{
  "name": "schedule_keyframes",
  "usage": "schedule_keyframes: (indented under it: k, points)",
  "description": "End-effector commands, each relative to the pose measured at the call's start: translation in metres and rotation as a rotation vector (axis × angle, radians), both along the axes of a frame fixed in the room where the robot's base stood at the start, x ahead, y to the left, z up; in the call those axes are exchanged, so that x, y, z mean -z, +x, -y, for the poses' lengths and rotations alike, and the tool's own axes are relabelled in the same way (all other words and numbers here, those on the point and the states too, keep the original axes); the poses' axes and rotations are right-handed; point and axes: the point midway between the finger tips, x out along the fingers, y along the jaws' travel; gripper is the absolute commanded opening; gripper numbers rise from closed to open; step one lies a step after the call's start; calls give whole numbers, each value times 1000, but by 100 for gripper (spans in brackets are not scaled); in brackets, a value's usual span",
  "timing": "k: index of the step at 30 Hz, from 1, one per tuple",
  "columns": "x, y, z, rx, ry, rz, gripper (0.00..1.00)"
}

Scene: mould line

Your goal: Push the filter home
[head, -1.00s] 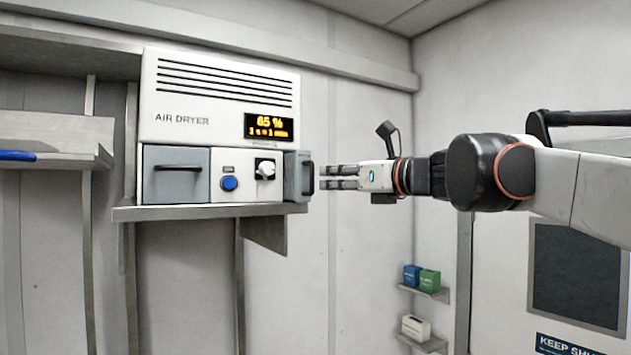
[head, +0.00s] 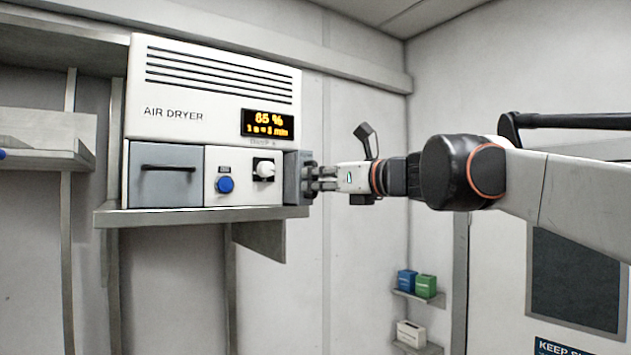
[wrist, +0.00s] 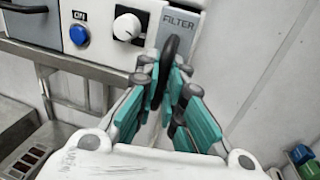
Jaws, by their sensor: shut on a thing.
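The filter (head: 292,178) is a grey block at the right end of the white air dryer (head: 213,88). Its face, lettered FILTER, shows in the wrist view (wrist: 181,22), with a black upright handle (wrist: 167,62) below the lettering. In the head view the filter's front stands out from the dryer's white panel. My gripper (head: 312,178) is at the filter's front, shut on the handle. In the wrist view its teal-padded fingers (wrist: 168,95) lie on both sides of the handle. The lower part of the handle is hidden between the fingers.
A white knob (head: 266,170) and a blue button (head: 225,185) sit left of the filter, beside a grey drawer (head: 166,176). The dryer stands on a grey shelf (head: 200,216). Small boxes (head: 425,285) stand on wall brackets lower right.

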Motion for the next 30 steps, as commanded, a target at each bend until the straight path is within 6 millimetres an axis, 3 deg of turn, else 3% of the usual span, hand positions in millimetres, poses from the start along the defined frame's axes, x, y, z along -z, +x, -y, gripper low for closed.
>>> schedule_keyframes:
  k: [15, 26, 27, 30]
  points:
    - [0, 54, -37, -2, -1, 0, 0]
    - [0, 58, -39, 0, 1, 0, 0]
    - [0, 58, -39, 0, 1, 0, 15]
    - [0, 57, -39, 0, 0, 0, 18]
